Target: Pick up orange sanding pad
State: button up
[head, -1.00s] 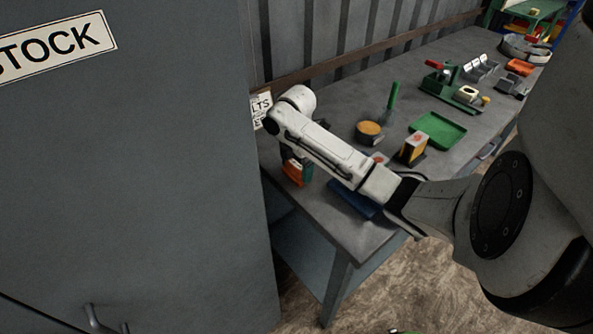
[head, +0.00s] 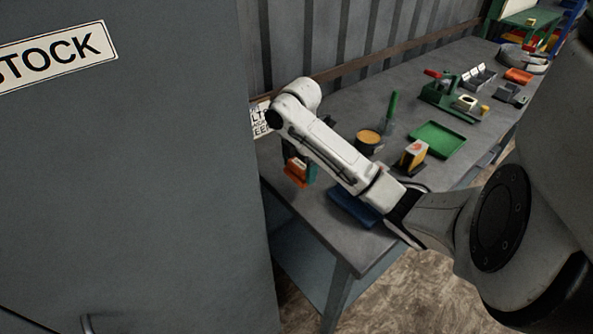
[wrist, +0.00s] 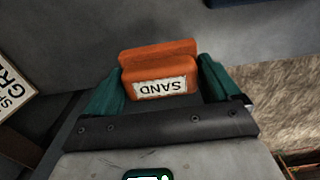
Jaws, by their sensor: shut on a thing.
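The orange sanding pad (wrist: 160,70) is in the wrist view, with a white label that reads SAND upside down. My gripper (wrist: 158,84) has its two green fingers on either side of the pad and is shut on it. In the head view the orange pad (head: 296,172) shows below the end of my white arm, at the near left end of the grey workbench (head: 318,222). My gripper (head: 303,168) is partly hidden there by the arm. I cannot tell whether the pad still touches the bench top.
A blue tray (head: 352,207) lies close to the right of the gripper. A round tin (head: 368,140), an orange-and-white block (head: 412,156) and a green tray (head: 438,139) stand farther along. A tall grey cabinet (head: 130,190) is close on the left.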

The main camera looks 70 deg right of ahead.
jog(key=s+r+p, duration=0.1)
jog(key=s+a+r+p, duration=0.1)
jog(key=r, duration=0.1)
jog(key=a+r+p, duration=0.1)
jog(key=shift+s+r, duration=0.4)
jog(key=s+a+r, duration=0.3)
jog(key=s+a, duration=0.2)
jog(key=s, duration=0.1)
jog(key=shift+s+a+p, duration=0.3)
jog(key=shift+s+a, duration=0.1)
jog(key=shift+r, duration=0.1)
